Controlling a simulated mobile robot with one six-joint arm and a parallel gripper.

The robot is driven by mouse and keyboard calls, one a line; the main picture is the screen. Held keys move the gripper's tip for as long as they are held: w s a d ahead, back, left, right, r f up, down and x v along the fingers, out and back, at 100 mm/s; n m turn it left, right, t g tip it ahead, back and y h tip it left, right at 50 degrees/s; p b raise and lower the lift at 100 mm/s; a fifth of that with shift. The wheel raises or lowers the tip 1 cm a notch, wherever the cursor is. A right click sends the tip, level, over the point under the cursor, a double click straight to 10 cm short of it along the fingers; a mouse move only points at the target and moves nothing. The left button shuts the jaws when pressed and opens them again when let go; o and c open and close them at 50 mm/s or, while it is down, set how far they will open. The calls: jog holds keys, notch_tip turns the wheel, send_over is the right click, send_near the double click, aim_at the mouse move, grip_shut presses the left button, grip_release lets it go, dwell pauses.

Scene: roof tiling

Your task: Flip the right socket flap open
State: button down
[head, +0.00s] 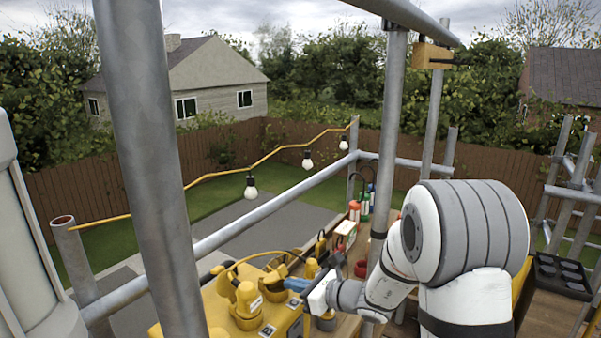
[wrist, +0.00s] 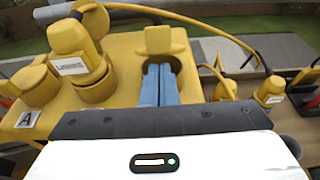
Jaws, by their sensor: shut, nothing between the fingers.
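The yellow power box (head: 290,324) stands on the deck at the bottom middle of the head view. It also shows in the wrist view (wrist: 122,52). In the wrist view, a yellow socket flap (wrist: 158,40) stands raised behind a round socket at the right of the box. My gripper (wrist: 158,72) has its blue fingers together, with nothing between them. The fingertips are just in front of the flap, over the socket, and hide most of it. Whether they touch the flap I cannot tell. In the head view my gripper (head: 290,284) reaches the box from the right.
A yellow plug (wrist: 74,45) with a cable sits left of the flap. A round yellow cap (wrist: 36,86) is farther left, near a label "A". Scaffold poles (head: 150,150) stand close around the box. Bottles and tools (head: 358,208) lie behind my arm.

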aim_at(269, 276)
jog(key=shift+w+a+r+b, duration=0.15)
jog(key=shift+w+a, duration=0.6)
jog(key=shift+a, duration=0.35)
jog(key=shift+w+a+r+b, duration=0.1)
jog(key=shift+w+a+b, duration=0.1)
jog(key=shift+w+a, duration=0.75)
jog(key=shift+w+a+r+b, duration=0.15)
jog(key=shift+w+a, duration=0.4)
jog(key=shift+a, duration=0.75)
jog(key=shift+r+p+v, duration=0.15)
jog(key=shift+p+v, duration=0.05)
jog(key=shift+v, duration=2.15)
jog(key=shift+r+p+v, duration=0.2)
jog(key=shift+v, duration=2.2)
jog(key=shift+a, duration=0.1)
jog(key=s+d+r+n+g+h, duration=0.15)
jog(key=s+n+g+h, duration=0.35)
jog(key=s+n, duration=1.05)
jog(key=s+d+n+h, duration=0.7)
jog(key=s+d+n, duration=0.2)
jog(key=d, duration=0.5)
jog(key=s, duration=0.2)
jog(key=shift+s+d+h, duration=0.15)
jog(key=shift+s+h, duration=0.15)
jog(key=shift+s, duration=0.05)
